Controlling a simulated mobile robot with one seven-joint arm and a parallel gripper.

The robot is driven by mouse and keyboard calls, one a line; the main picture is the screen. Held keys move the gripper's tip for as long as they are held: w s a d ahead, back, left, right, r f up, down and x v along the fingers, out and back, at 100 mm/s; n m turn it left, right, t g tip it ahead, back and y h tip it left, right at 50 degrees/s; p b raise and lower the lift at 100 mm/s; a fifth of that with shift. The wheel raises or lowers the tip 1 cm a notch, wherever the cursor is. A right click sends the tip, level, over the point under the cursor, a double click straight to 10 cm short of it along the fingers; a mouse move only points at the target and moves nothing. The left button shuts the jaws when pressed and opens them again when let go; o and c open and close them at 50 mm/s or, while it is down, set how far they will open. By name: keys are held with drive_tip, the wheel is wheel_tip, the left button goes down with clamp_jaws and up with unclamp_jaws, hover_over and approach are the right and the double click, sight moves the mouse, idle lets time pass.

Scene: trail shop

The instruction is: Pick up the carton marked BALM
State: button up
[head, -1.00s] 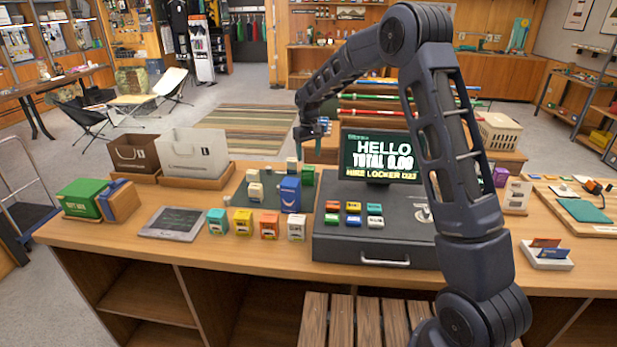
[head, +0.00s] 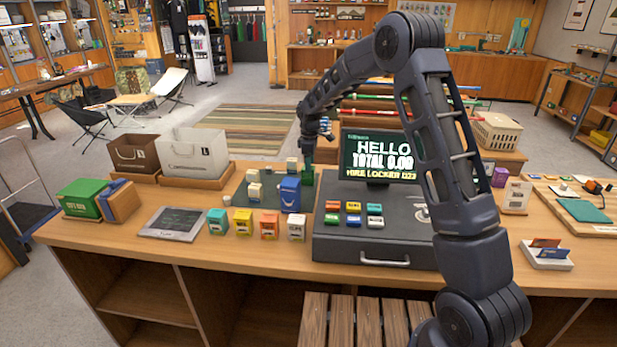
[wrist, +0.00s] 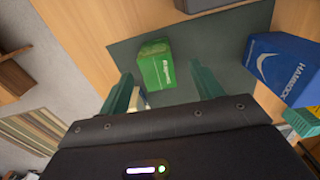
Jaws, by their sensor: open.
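I cannot read the word BALM on any carton. A green carton (wrist: 157,66) with small white lettering, too blurred to read, stands on the dark mat ahead of my gripper in the wrist view. A pale carton (wrist: 138,98) is partly hidden between the fingers near the left one.
A taller blue HAMMOCK box (head: 290,194) stands close beside the green carton. Pale cartons (head: 255,191) share the mat (head: 262,202). Teal, yellow, orange and white cartons (head: 296,229) line the counter front. The register (head: 375,245) is at the right.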

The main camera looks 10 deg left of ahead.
sight(308, 175)
drive_tip(key=shift+w+a+f, duration=0.15)
drive_tip(key=shift+f, duration=1.5)
drive_tip(key=shift+w+a+f, duration=0.1)
drive_tip(key=shift+a+f, duration=0.05)
drive_tip(key=shift+f, duration=1.45)
drive_tip(key=c, duration=1.2)
drive_tip(key=shift+r, duration=0.15)
